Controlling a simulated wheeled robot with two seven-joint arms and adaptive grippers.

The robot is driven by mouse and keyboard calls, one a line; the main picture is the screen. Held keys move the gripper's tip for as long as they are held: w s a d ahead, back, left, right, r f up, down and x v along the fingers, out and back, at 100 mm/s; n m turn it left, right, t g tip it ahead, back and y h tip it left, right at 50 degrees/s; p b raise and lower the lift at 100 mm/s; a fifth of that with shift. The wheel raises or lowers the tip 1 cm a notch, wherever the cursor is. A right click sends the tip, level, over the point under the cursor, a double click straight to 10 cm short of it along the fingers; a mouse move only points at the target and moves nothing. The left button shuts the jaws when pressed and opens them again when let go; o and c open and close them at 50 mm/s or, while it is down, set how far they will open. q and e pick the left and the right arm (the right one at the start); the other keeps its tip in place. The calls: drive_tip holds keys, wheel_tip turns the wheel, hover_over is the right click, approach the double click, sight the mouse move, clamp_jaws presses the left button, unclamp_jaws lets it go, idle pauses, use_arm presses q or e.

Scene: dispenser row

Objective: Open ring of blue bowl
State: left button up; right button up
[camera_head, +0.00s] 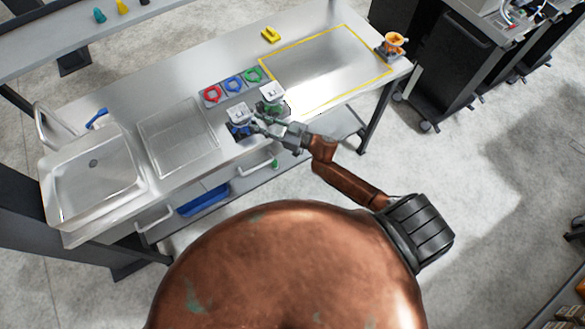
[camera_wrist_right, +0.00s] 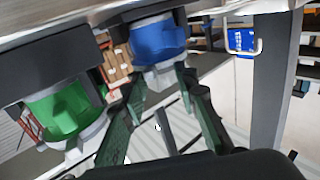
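The blue bowl (camera_wrist_right: 158,40) hangs under the counter edge in the right wrist view, with a pale grey ring-like part (camera_wrist_right: 163,75) at its lower end. In the head view, the blue part (camera_head: 238,130) shows below a white dispenser top, partly hidden. My right gripper (camera_head: 257,123) is just right of it in the head view. In the right wrist view, its two fingers (camera_wrist_right: 161,77) are spread apart, pointing at the pale lower part of the blue bowl. I cannot tell whether they touch it. Nothing is clearly held. My left gripper is not in view.
A green bowl (camera_wrist_right: 62,110) hangs beside the blue one, close to my right gripper. Red (camera_head: 212,94), blue (camera_head: 233,84) and green (camera_head: 252,75) rings lie on the counter behind the dispensers. A sink (camera_head: 92,172) is at the left.

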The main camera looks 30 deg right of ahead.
drive_tip(key=shift+s+a+f+m+t+h, duration=0.15)
drive_tip(key=shift+a+m+t+h, duration=0.1)
drive_tip(key=shift+m+t+h, duration=0.15)
drive_tip(key=shift+s+a+r+m+t+h, duration=0.1)
drive_tip(key=shift+s+a+m+t+h, duration=0.15)
drive_tip(key=shift+h, duration=0.25)
drive_tip(key=shift+s+a+f+m+t+h+b, duration=0.1)
drive_tip(key=shift+a+m+t+h+b, duration=0.35)
drive_tip(key=shift+m+h+b, duration=0.5)
drive_tip(key=v, duration=0.8)
drive_tip(key=s+d+f+m+g+h, duration=0.1)
drive_tip(key=d+f+h, duration=0.1)
drive_tip(key=f, duration=0.6)
drive_tip(key=s+d+f+m+g+h+b, duration=0.1)
drive_tip(key=s+d+f+h, duration=0.1)
drive_tip(key=f, duration=0.7)
drive_tip(key=s+d+f+m+g+h+b, duration=0.1)
drive_tip(key=s+d+f+g+h, duration=0.1)
drive_tip(key=f, duration=0.7)
drive_tip(key=shift+s, duration=0.15)
drive_tip(key=shift+f+h, duration=0.1)
drive_tip(key=shift+h, duration=0.15)
